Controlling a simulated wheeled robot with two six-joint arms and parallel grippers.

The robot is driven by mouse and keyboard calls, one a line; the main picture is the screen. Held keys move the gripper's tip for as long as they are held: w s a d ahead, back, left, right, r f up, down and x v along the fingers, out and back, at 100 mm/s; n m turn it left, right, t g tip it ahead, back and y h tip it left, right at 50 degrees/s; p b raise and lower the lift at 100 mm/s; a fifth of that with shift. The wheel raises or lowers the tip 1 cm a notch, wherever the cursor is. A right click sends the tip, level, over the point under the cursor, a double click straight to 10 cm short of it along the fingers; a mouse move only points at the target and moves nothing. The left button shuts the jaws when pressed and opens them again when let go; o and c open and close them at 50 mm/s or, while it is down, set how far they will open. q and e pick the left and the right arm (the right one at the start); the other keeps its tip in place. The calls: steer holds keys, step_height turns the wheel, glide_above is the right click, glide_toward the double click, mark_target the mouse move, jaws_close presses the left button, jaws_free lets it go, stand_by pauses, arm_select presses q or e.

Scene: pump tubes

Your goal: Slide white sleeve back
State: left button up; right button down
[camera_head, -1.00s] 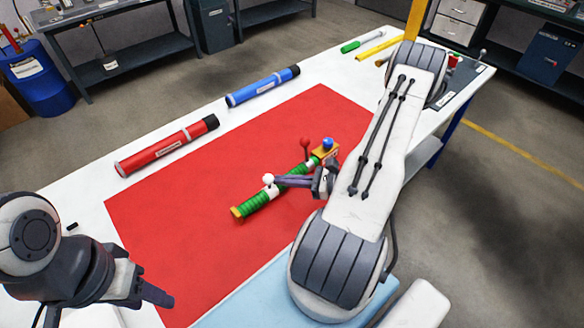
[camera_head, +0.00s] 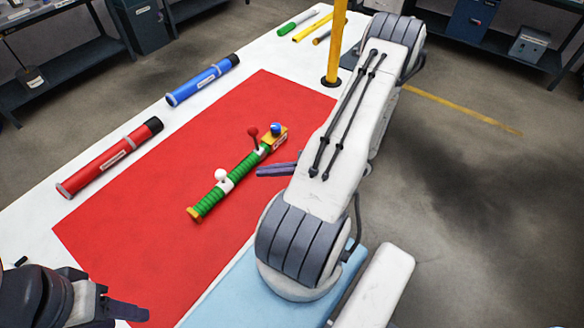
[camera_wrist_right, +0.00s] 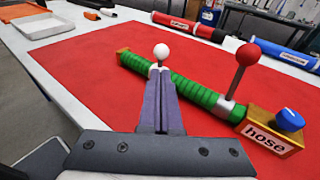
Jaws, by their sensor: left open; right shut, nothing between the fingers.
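A green ribbed hose (camera_head: 242,168) lies diagonally on the red mat (camera_head: 130,235). A white sleeve (camera_head: 226,185) with a white ball knob (camera_head: 221,175) sits partway along it. The knob shows in the right wrist view (camera_wrist_right: 161,51), where my fingers partly hide the sleeve. A red ball lever (camera_head: 253,131) stands near the yellow end block labelled "hose" (camera_wrist_right: 268,132), which has a blue knob (camera_head: 275,128). My right gripper (camera_head: 258,170) is shut and empty, right of the sleeve and apart from it. My left gripper (camera_head: 146,314) is open at the lower left, partly out of frame.
A red tube (camera_head: 110,160) and a blue tube (camera_head: 203,81) lie on the white table beyond the mat. Green and yellow tubes lie at the far end, near a yellow post (camera_head: 335,45). The mat left of the hose is clear.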

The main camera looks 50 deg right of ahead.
steer(key=v, duration=0.6)
steer(key=shift+b, duration=0.35)
steer(key=w+a+r+n+g, duration=0.2)
steer(key=a+r+n+g, duration=0.1)
steer(key=a+n+g, duration=0.55)
steer(key=w+a+r+n+g, duration=0.2)
steer(key=a+r+n+g, duration=0.2)
steer(key=a+n+g, duration=0.45)
steer(key=s+a+r+n+t+h, duration=0.2)
steer(key=s+a+r+n+h, duration=0.1)
steer(key=a+n, duration=0.5)
steer(key=s+a+r+n+t+h, duration=0.2)
steer(key=s+a+r+n+h, duration=0.1)
steer(key=a+n, duration=0.5)
steer(key=s+n+h, duration=0.1)
steer(key=n+h, duration=0.1)
steer(key=n, duration=0.1)
steer(key=shift+s+a, duration=0.15)
steer(key=shift+a, duration=0.05)
